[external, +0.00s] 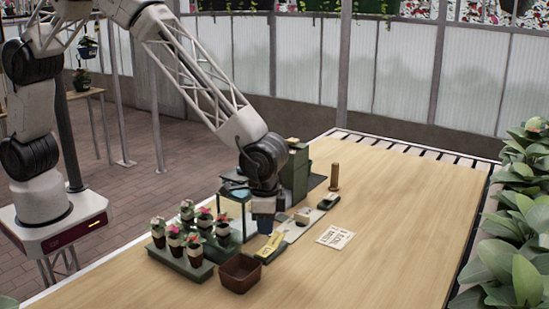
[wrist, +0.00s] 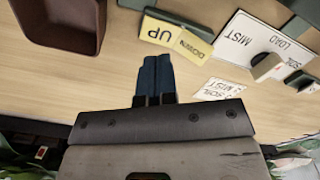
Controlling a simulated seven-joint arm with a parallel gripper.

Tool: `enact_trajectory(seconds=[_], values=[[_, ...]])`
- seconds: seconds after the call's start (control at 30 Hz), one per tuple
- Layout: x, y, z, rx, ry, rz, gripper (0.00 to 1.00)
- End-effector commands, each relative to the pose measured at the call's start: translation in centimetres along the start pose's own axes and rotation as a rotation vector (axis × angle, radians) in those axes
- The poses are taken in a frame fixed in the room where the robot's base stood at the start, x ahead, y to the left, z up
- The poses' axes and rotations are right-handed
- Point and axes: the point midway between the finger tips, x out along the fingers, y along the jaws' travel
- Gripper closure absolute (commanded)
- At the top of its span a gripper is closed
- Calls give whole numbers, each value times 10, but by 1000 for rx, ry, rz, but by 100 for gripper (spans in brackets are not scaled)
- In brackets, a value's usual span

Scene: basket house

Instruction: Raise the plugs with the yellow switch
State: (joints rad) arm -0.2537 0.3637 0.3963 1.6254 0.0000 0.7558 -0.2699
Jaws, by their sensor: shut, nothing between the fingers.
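The yellow switch (wrist: 176,38) is a flat two-part plate with the words UP and DOWN, upside down in the wrist view. In the external view the yellow switch (external: 270,246) lies on the bench in front of the glass-sided unit. My gripper (wrist: 157,64) has its blue fingers together and empty, pointing towards the switch. In the external view my gripper (external: 265,224) is low beside the switch; contact cannot be told. Small potted plants (external: 190,241) with pink and red tops stand in a grey-green tray left of it. Which parts are the plugs is unclear.
A brown open box (external: 240,288) sits in front of the switch. A white panel labelled MIST, SOIL and LOAD (wrist: 242,38) lies beside it. The right of the bench is clear.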

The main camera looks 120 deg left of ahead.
Motion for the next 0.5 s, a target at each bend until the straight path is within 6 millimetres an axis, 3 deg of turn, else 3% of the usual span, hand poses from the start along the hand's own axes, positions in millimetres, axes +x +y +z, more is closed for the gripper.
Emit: enact_trajectory(seconds=[0.5], values=[[-24, 0, 0, 0, 0, 0, 100]])
